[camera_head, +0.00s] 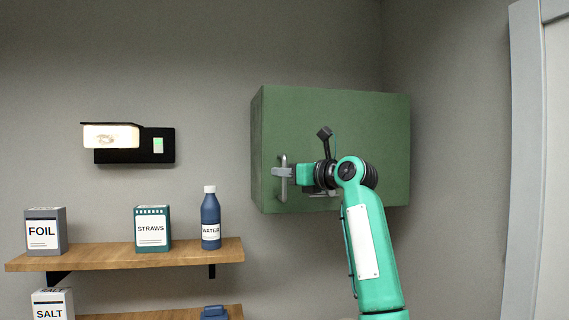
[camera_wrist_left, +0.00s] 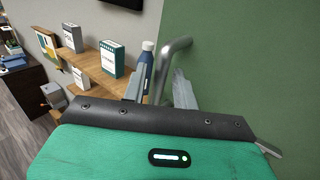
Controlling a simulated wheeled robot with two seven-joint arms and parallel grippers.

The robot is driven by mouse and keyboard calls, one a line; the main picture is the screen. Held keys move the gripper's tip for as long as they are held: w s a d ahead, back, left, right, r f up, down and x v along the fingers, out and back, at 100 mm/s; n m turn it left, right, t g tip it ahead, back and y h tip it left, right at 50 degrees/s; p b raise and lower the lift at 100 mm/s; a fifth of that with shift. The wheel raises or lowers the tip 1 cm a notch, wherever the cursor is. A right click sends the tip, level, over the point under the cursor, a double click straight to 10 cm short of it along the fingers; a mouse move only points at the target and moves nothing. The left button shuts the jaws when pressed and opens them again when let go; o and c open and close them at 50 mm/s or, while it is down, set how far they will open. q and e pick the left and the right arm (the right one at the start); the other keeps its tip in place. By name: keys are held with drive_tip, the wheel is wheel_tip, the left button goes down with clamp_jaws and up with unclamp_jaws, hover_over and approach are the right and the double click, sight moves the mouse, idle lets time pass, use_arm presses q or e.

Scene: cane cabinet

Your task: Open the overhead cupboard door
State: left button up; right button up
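The overhead cupboard is a green box on the wall, and its flat green door (camera_head: 350,125) looks closed. A grey vertical bar handle (camera_head: 283,190) is on the door's left side; it also shows in the left wrist view (camera_wrist_left: 172,56). My left gripper (camera_head: 280,173) is at the handle. In the left wrist view its two fingers (camera_wrist_left: 160,92) stand apart, one on each side of the bar, with small gaps visible. I cannot tell whether either finger touches it. My arm hides part of the door's lower right. My right gripper is not in view.
A wooden shelf (camera_head: 110,257) to the lower left holds a foil box (camera_head: 45,232), a straws box (camera_head: 152,229) and a blue water bottle (camera_head: 210,220). A lit wall lamp (camera_head: 111,136) hangs above. The wall between lamp and cupboard is bare.

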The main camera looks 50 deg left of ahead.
use_arm(q)
drive_tip(key=shift+s+a, duration=0.1)
drive_tip(key=shift+a, duration=0.35)
drive_tip(key=shift+c, duration=0.2)
clamp_jaws()
drive_tip(key=shift+d, duration=0.15)
